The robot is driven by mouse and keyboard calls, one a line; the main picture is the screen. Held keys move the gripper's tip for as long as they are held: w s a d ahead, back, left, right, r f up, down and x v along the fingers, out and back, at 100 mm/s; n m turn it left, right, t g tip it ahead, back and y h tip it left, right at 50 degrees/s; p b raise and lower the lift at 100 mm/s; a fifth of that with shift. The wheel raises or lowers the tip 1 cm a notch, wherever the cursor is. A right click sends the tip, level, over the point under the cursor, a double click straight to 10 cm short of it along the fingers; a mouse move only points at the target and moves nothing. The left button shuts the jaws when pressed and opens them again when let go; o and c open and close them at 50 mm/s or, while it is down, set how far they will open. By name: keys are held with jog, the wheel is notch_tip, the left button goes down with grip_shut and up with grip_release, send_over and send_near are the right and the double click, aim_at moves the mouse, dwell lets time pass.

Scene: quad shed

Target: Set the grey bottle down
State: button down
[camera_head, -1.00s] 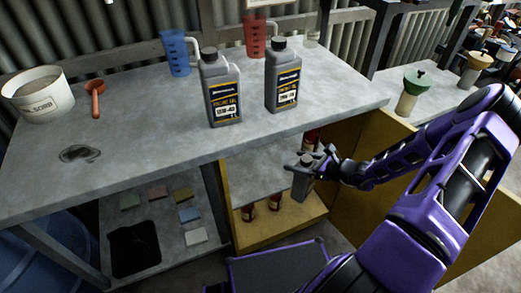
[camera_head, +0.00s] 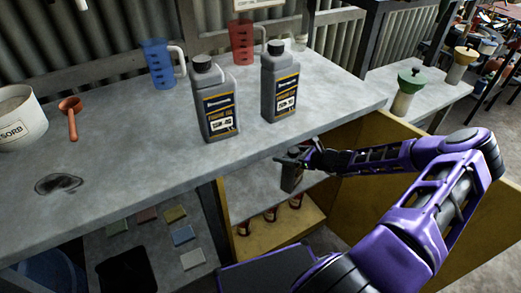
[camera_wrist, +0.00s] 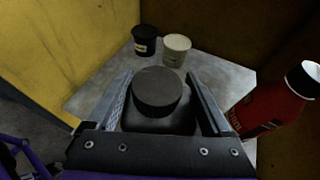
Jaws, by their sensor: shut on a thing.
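The grey bottle (camera_head: 291,180) is upright in my gripper (camera_head: 294,156), inside the open yellow cabinet under the bench, over the grey upper shelf (camera_head: 252,193). In the wrist view its round dark cap (camera_wrist: 158,91) and shoulders sit between the two fingers of my gripper (camera_wrist: 160,105), which are shut on it. I cannot tell whether its base touches the shelf. In the wrist view a red bottle (camera_wrist: 275,103) with a white cap stands to the right of the fingers. A black tub (camera_wrist: 145,41) and a white tub (camera_wrist: 176,49) stand farther back on the shelf.
Two grey engine oil bottles (camera_head: 215,100) (camera_head: 281,85) stand on the bench top (camera_head: 130,120) above. The open yellow cabinet door (camera_head: 400,205) is beside my arm. Several red containers (camera_head: 270,214) stand on the lower shelf. Cabinet walls (camera_wrist: 70,35) close in the shelf.

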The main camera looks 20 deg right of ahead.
jog(key=r+b+x, duration=0.1)
jog(key=b+x, duration=0.1)
jog(key=x, duration=0.9)
jog(key=shift+w+a, duration=0.3)
jog(key=shift+w, duration=0.25)
grip_release()
jog(key=shift+s+f, duration=0.1)
jog(key=shift+f, duration=0.1)
jog(key=p+v, duration=0.1)
jog(key=v, duration=0.6)
jog(key=shift+s+r, duration=0.2)
jog(key=shift+d, duration=0.15)
